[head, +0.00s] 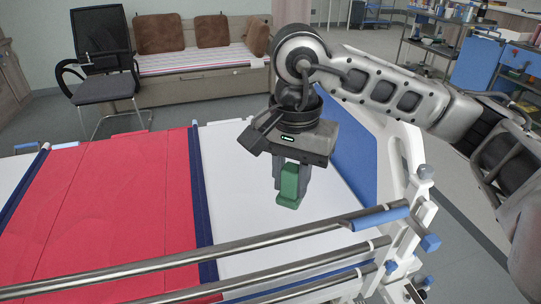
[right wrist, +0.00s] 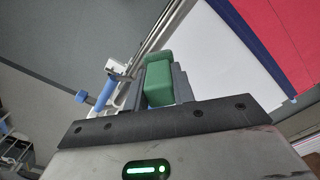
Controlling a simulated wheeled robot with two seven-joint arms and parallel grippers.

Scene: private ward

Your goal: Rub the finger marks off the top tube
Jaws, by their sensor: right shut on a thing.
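My right gripper (head: 289,182) is shut on a green block (head: 289,188) and holds it above the white part of the bed, behind the side rail. The block also shows between the fingers in the right wrist view (right wrist: 158,80). The top tube (head: 230,252) is the uppermost steel bar of the bed's near side rail and runs from lower left to a blue sleeve (head: 381,218) at right. The block is apart from the tube. Finger marks are too small to make out. My left gripper is not in view.
Lower rail tubes (head: 300,279) run below the top one, close together. A white and blue end board (head: 352,150) stands beside my right arm. A red cover (head: 110,200) lies across the bed. A chair (head: 103,80) and a cushioned bench (head: 195,62) stand behind.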

